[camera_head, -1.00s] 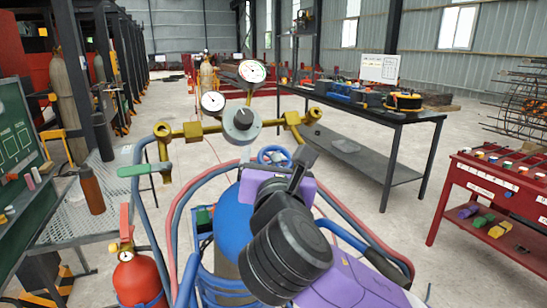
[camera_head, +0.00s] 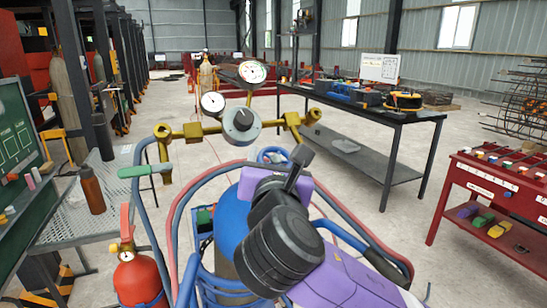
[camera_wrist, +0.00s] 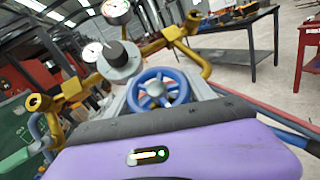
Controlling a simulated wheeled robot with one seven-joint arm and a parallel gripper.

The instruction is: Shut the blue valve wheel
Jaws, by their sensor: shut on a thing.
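The blue valve wheel (camera_head: 272,151) sits below the brass regulator assembly (camera_head: 193,130), partly hidden behind my gripper in the head view. In the wrist view the spoked blue wheel (camera_wrist: 156,90) lies between my two grey fingers, face toward the camera. My gripper (camera_wrist: 161,82) is shut on the wheel, with one finger on each side of its rim. In the head view my gripper (camera_head: 297,160) reaches the wheel from the front right. The blue cylinder (camera_head: 233,215) stands below, partly covered by my arm.
Red and blue hoses (camera_head: 180,205) loop around the cylinder, close to my arm. Two gauges (camera_head: 252,72) stand above the regulator. A red extinguisher (camera_head: 139,278) is at lower left. A dark table (camera_head: 400,119) and a red bench (camera_head: 490,195) stand to the right.

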